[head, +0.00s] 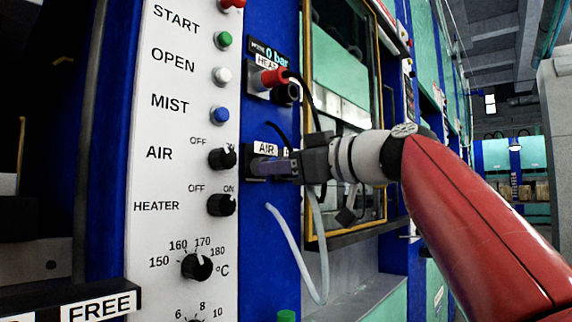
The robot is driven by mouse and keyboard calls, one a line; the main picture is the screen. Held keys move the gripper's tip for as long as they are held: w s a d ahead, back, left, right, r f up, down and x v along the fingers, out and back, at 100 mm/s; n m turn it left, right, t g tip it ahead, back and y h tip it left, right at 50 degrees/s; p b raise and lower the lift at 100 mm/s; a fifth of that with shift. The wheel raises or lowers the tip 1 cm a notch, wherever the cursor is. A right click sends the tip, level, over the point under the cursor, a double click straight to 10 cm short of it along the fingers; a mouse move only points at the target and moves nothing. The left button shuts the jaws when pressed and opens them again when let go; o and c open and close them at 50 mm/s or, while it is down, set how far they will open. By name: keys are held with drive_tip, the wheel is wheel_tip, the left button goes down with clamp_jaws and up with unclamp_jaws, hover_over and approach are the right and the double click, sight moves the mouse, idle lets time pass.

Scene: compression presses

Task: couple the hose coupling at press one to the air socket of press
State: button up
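My gripper (268,167) reaches in from the right, its fingers pointing left at the blue panel just under the AIR label (266,149). The air socket is mostly hidden behind the fingers. No clear gap shows between the fingers, and I cannot tell whether they hold the hose coupling. A pale hose (297,262) hangs in a loop below my gripper; one end shows near the panel's left edge, and the other side rises behind the gripper. I cannot make out the coupling.
A white control panel (170,230) with buttons and an AIR knob (222,158) stands left. A red plug (272,78) with a black cable sits above my gripper. A yellow-framed press window (340,95) is behind my arm. A FREE sign (100,306) is lower left.

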drive_tip(key=shift+o, duration=1.2)
drive_tip(key=b+v, duration=0.1)
drive_tip(key=v, duration=0.6)
drive_tip(key=shift+s+d+b, duration=0.25)
drive_tip(key=shift+d+b, duration=0.05)
drive_tip(key=shift+d, duration=0.05)
drive_tip(key=s+d+f+m+h, duration=0.1)
drive_tip(key=f+m+h, duration=0.15)
drive_tip(key=f, duration=0.55)
drive_tip(key=s+d+f+m+g+h, duration=0.1)
drive_tip(key=f+m+h, duration=0.15)
drive_tip(key=f, duration=0.45)
drive_tip(key=s+d+f+m+h, duration=0.15)
drive_tip(key=f+m, duration=0.25)
drive_tip(key=f, duration=0.4)
drive_tip(key=s+d+f+m+g+h, duration=0.1)
drive_tip(key=s+f, duration=0.3)
drive_tip(key=f, duration=0.6)
drive_tip(key=s+d+f+m+g+h, duration=0.2)
drive_tip(key=s+d+f+h, duration=0.1)
drive_tip(key=f, duration=0.6)
drive_tip(key=s+d+f+m+g+h, duration=0.1)
drive_tip(key=s+d+f+h, duration=0.1)
drive_tip(key=s+f, duration=0.5)
wheel_tip(320, 180, down, 4)
drive_tip(key=shift+d+r+h, duration=0.15)
drive_tip(key=shift+d+h, duration=0.15)
drive_tip(key=shift+h, duration=0.55)
